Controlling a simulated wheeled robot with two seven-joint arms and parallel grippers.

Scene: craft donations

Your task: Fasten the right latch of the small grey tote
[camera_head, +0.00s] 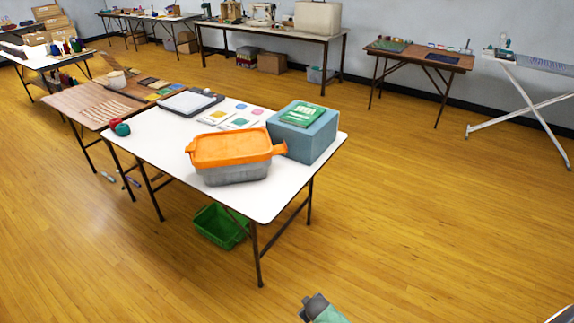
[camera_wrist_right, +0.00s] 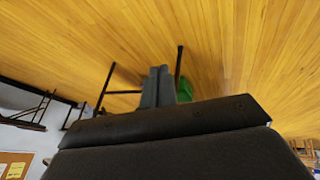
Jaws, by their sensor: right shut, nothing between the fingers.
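The small grey tote (camera_head: 236,174) stands on the white table (camera_head: 148,134), with an orange lid (camera_head: 230,146) on it. Its right latch (camera_head: 279,149), orange, sticks outward from the lid's right end, close to a blue-grey box. An orange piece (camera_head: 190,149) shows at the lid's left end. My right gripper (camera_wrist_right: 157,74) is shut and empty in the wrist view. Part of my right arm's end shows at the bottom of the head view, on the near side of the table and well apart from the tote. My left gripper is not in view.
The blue-grey box (camera_head: 304,138) with a green book (camera_head: 302,114) on top stands just behind and right of the tote. Cards and a grey tray (camera_head: 190,103) lie further back. A green bin (camera_head: 220,226) is under the table. The floor right of the table is clear.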

